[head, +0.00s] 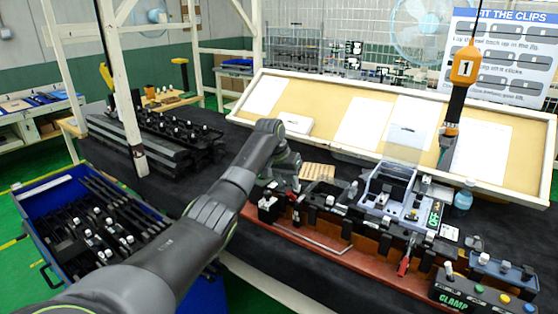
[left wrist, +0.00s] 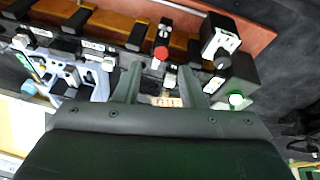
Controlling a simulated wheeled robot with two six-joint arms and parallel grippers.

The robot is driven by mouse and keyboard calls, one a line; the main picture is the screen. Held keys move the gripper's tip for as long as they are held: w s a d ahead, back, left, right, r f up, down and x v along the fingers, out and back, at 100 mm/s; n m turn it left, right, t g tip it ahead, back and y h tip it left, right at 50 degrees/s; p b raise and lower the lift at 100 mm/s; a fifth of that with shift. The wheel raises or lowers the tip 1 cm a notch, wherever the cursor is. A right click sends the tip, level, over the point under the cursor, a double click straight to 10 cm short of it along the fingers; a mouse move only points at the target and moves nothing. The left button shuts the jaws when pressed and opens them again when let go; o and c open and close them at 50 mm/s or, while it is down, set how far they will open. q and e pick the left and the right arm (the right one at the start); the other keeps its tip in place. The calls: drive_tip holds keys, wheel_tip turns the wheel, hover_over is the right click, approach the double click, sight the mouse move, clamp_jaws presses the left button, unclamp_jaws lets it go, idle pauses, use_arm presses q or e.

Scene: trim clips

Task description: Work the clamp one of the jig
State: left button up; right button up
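The jig (head: 345,250) is a long red-brown base with black blocks and a blue-grey fixture (head: 395,195). My left gripper (head: 290,186) hangs over the jig's left part. In the left wrist view its two fingers (left wrist: 160,88) are apart, with nothing seen held between them. A clamp with a red tip (left wrist: 161,53) stands just beyond the fingertips, apart from them as far as I can tell. Another red handle (head: 404,262) points down at the jig's front right. I cannot read which clamp is number one. My right gripper is not in view.
A CLAMP button box (head: 480,292) stands at the lower right. An orange tool marked 1 (head: 465,65) hangs above the right side. A slanted board (head: 335,105) with papers stands behind. A blue crate (head: 40,195) of parts is at left.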

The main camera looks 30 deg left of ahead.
use_arm(q)
drive_tip(key=b+v, duration=0.2)
drive_tip(key=v, duration=0.7)
drive_tip(key=shift+s+r, duration=0.25)
drive_tip(key=shift+r, duration=0.1)
drive_tip(key=shift+f, duration=0.1)
